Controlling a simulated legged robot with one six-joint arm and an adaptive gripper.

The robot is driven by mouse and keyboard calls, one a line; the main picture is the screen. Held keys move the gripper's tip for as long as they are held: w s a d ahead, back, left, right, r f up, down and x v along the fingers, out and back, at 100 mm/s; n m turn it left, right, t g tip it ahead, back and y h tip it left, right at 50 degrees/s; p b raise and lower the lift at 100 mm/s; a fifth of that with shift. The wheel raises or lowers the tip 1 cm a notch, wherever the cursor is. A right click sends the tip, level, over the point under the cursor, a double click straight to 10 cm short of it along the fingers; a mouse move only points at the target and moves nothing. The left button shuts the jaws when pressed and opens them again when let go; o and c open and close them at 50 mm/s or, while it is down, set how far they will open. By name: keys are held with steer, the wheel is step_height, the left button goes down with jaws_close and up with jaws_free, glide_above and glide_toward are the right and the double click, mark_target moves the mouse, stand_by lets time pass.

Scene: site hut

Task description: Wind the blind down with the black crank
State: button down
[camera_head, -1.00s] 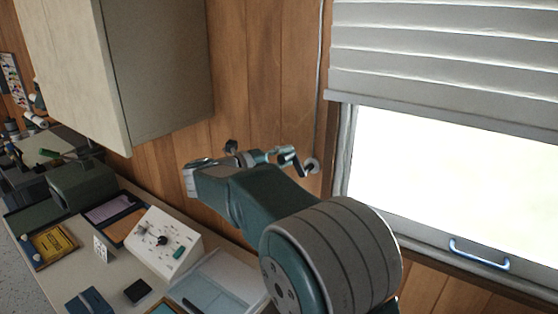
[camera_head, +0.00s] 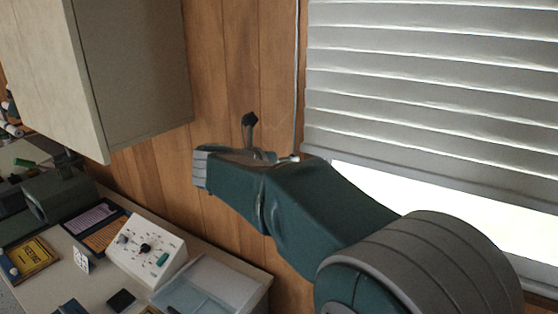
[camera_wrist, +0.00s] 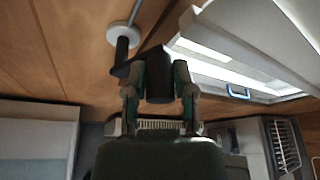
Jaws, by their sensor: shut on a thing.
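The black crank (camera_wrist: 122,52) hangs from a round white wall mount (camera_wrist: 123,33) in the wrist view. My gripper (camera_wrist: 156,80) is shut on the crank's dark handle (camera_wrist: 159,72), one finger on each side. The pale slatted blind (camera_head: 430,90) covers the upper part of the window (camera_head: 420,195). Its bottom rail (camera_head: 430,177) slopes down to the right, with bright glass below it.
A wall cabinet (camera_head: 130,80) hangs at the upper left. The desk (camera_head: 225,262) below holds a white control box (camera_head: 146,248), a yellow book (camera_head: 30,258) and a clear tray (camera_head: 195,290). A blue window handle (camera_wrist: 238,91) shows in the wrist view.

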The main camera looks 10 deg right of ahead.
step_height(320, 180, down, 6)
steer(key=s+d+m+t+y, duration=0.2)
steer(key=m+t+y, duration=0.2)
steer(key=m, duration=0.5)
steer(key=shift+s+d+m+t+y, duration=0.2)
steer(key=shift+m+t+y, duration=0.1)
steer(key=shift+t+y, duration=0.1)
stand_by(0.3)
steer(key=shift+r, duration=0.1)
steer(key=shift+c, duration=2.2)
jaws_free()
steer(key=v, duration=1.2)
